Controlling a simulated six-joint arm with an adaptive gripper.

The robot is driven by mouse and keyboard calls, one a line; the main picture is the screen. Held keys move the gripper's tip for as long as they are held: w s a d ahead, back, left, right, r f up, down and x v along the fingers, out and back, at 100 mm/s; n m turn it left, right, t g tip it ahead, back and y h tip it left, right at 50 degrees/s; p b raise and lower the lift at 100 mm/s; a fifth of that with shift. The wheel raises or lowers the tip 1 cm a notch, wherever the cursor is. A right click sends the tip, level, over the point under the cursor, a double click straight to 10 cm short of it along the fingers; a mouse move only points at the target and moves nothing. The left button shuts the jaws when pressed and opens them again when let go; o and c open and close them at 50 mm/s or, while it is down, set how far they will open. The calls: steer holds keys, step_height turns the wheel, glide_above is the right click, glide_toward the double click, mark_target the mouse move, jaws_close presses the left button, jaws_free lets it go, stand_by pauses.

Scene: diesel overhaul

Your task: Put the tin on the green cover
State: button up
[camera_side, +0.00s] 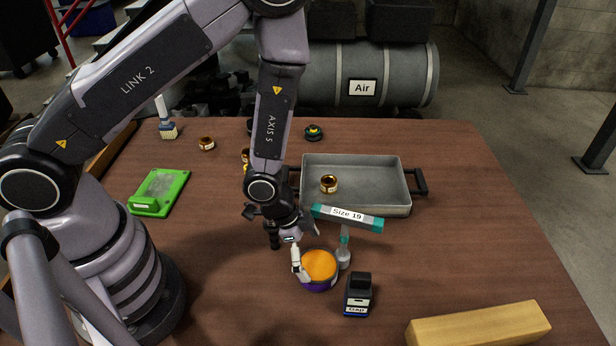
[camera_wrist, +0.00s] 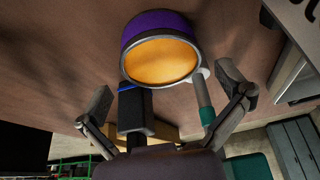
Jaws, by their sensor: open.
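The purple tin (camera_side: 318,281) with an orange top stands on the table in front of my gripper. In the wrist view the tin (camera_wrist: 160,26) is at the top centre, its orange face towards the camera. The green cover (camera_side: 181,183), with a grey panel on top, lies on the table at left, well apart from the tin. My gripper (camera_side: 297,245) is tilted down beside the tin. In the wrist view my gripper (camera_wrist: 165,82) is open, a finger on each side of the tin, with nothing held. Whether a finger touches the tin I cannot tell.
A grey tray (camera_side: 385,170) holding a brass ring (camera_side: 328,184) is behind. A teal-ended "Size 19" tool (camera_side: 347,217) stands close right of the tin, a dark bottle (camera_side: 358,296) at front right. A wooden block (camera_side: 480,326) is at the front edge. Brass rings (camera_side: 207,144) lie further back.

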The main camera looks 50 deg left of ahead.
mark_target(317, 265)
steer(key=x, duration=0.3)
steer(key=shift+f, duration=0.35)
steer(key=c, duration=1)
